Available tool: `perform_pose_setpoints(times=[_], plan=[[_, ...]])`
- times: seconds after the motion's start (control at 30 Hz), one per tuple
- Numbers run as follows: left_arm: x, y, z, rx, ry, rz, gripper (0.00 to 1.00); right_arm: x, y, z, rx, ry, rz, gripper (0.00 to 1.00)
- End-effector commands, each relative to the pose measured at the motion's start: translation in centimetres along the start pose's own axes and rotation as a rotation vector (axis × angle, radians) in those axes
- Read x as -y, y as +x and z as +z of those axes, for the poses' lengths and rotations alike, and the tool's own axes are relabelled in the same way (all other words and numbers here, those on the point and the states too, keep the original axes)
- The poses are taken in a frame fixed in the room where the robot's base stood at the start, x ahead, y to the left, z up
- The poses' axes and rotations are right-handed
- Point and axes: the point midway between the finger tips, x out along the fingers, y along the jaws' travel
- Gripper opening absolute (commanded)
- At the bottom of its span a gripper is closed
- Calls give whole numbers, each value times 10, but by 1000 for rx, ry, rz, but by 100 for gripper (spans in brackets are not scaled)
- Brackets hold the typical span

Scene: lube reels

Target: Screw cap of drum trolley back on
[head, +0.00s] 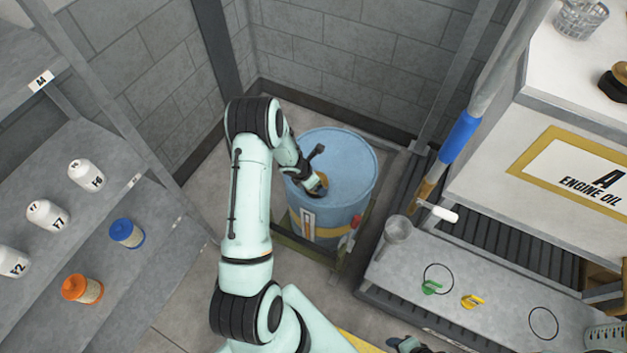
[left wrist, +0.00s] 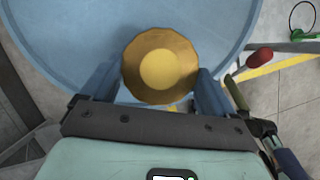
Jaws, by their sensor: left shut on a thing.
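The blue drum (head: 345,158) stands upright on its trolley (head: 318,254) in the corner. My left gripper (head: 319,186) reaches down to the near part of the drum's top. It is shut on the round, brass-coloured cap (left wrist: 160,66), which sits between the two fingers in the left wrist view. The drum's top (left wrist: 70,25) lies beneath it. The cap shows only in part in the head view, and the opening under it is hidden. I cannot tell whether the cap touches the drum's top. My right gripper cannot be made out.
A shelf at left holds white bottles (head: 86,176), a blue filter (head: 127,233) and an orange filter (head: 82,289). At right, a grey bench (head: 400,283) carries a funnel (head: 397,231) and green and yellow pieces. A blue-gripped pole (head: 460,137) leans beside the drum.

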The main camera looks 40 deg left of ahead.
Motion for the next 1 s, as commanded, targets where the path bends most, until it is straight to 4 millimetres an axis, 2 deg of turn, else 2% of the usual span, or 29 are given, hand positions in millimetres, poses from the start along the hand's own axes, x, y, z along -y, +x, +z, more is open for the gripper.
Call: perform_pose_setpoints(times=[0.3,0.6,1.0], plan=[[-3,-2,5,4,101,-40,56,14,-19,-19,-24,-9,-8,43],[-5,0,4,3,376,-152,56,12,-17,-17,-21,-8,-7,43],[-6,0,4,3,440,-178,56,12,-17,-17,-21,-8,-7,43]])
